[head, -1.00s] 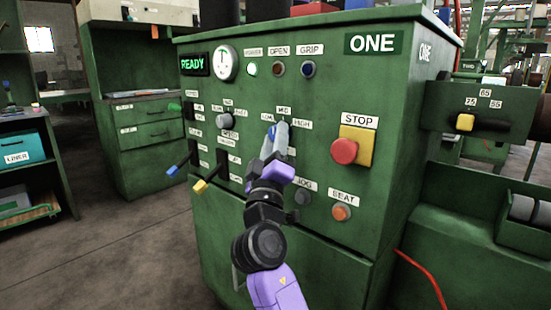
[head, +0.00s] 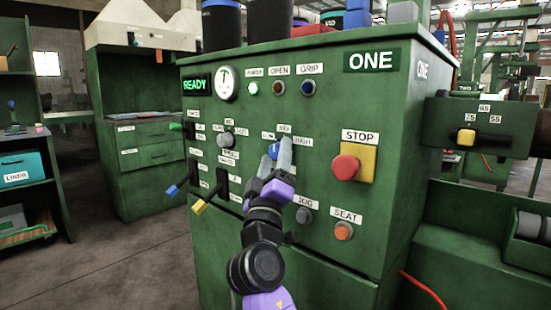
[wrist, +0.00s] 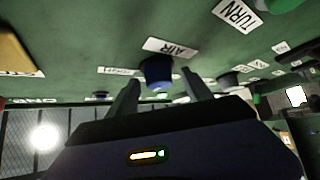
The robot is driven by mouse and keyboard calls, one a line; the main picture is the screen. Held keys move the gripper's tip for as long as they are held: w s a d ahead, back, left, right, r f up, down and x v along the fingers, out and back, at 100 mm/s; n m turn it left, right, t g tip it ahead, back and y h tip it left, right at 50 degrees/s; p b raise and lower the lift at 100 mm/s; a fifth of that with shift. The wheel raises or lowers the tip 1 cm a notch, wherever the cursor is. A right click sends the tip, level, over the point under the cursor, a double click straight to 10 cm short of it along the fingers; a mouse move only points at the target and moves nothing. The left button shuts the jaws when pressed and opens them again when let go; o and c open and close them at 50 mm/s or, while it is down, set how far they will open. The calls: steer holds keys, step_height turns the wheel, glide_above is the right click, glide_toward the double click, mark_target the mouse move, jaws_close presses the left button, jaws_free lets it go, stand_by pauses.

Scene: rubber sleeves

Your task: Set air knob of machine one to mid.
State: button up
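The blue air knob (head: 273,148) is on the green front panel of machine one (head: 322,120), below the mid label and between the low and high labels. My gripper (head: 278,153) reaches up to it from below, with its fingers to either side of the knob. In the wrist view the knob (wrist: 157,74) shows between the two open fingertips (wrist: 160,80), with a visible gap on each side, below the AIR label (wrist: 170,47). I cannot tell which way the knob points.
A red stop button (head: 345,168) on a yellow plate is to the right. A grey knob (head: 225,140) and blue-tipped (head: 172,191) and yellow-tipped (head: 199,207) levers are to the left. Jog (head: 304,215) and seat (head: 344,231) buttons are below.

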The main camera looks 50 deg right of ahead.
steer(key=v, duration=0.7)
steer(key=shift+s+a+f, duration=0.15)
steer(key=shift+s+a, duration=0.05)
steer(key=shift+a, duration=0.1)
steer(key=shift+a, duration=0.1)
stand_by(0.4)
steer(key=s+a+f+n+t+y, duration=0.3)
steer(key=a+f+y, duration=0.4)
steer(key=f+y, duration=0.15)
steer(key=s+a+f+n+t+y, duration=0.2)
steer(key=a+f+n+t+y, duration=0.15)
steer(key=a+f+y, duration=0.55)
steer(key=s+a+f+m+g+y, duration=0.15)
steer(key=s+f, duration=0.35)
steer(key=s, duration=0.5)
steer(key=s+a+f+m+g, duration=0.15)
steer(key=s+f, duration=0.35)
steer(key=s, duration=0.6)
steer(key=s+a+f+m+g+y, duration=0.1)
steer(key=s+f+m+g, duration=0.3)
steer(key=s, duration=0.6)
step_height(320, 180, up, 36)
steer(key=n+t+p, duration=0.1)
steer(key=p, duration=3.6)
steer(key=shift+f, duration=0.15)
